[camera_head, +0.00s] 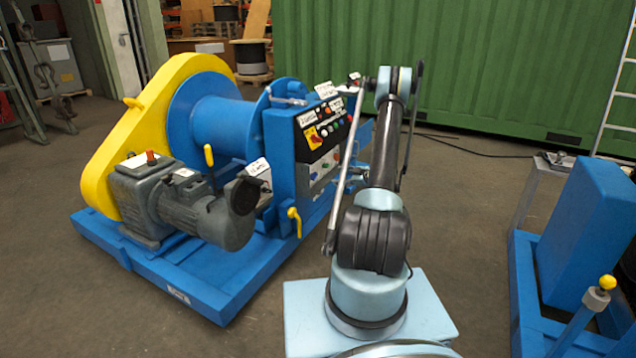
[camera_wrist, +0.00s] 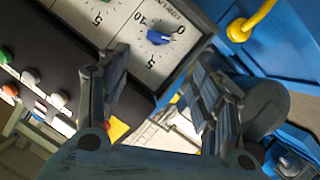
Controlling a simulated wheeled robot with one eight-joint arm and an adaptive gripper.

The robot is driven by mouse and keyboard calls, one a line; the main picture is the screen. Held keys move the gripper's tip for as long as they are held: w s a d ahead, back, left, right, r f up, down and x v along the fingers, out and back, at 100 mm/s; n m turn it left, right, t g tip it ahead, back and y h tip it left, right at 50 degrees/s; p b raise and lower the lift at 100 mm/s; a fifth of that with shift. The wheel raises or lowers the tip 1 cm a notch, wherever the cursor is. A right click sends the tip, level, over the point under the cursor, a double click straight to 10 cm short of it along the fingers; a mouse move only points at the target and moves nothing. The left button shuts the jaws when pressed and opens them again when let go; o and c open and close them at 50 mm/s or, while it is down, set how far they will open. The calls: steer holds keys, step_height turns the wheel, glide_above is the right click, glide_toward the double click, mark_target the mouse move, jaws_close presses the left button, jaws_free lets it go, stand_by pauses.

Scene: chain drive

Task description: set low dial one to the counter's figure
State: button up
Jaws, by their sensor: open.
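In the wrist view a dial with a blue knob (camera_wrist: 159,38) sits on a pale plate with the marks 0, 5 and 10. I cannot tell which mark the knob points to. A second dial plate (camera_wrist: 103,12) is cut off at the top edge, with a 5 showing. I cannot tell which of these is low dial one. My gripper (camera_wrist: 160,72) is open and empty, its fingers spread below the blue knob and apart from it. In the head view the control panel (camera_head: 321,132) is partly behind my arm. No counter figure is readable.
Green, white and orange buttons (camera_wrist: 30,76) line the dark panel at left in the wrist view. A yellow handle (camera_wrist: 250,22) stands out at upper right. The blue winch drum (camera_head: 218,128) and grey motor (camera_head: 205,212) are left of my arm. Open floor lies toward the green container (camera_head: 480,65).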

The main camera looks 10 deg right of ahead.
mark_target(316, 177)
steer(key=x, duration=1.6)
steer(key=shift+w+f, duration=0.15)
steer(key=shift+w, duration=0.3)
steer(key=shift+c, duration=0.4)
steer(key=c, duration=1)
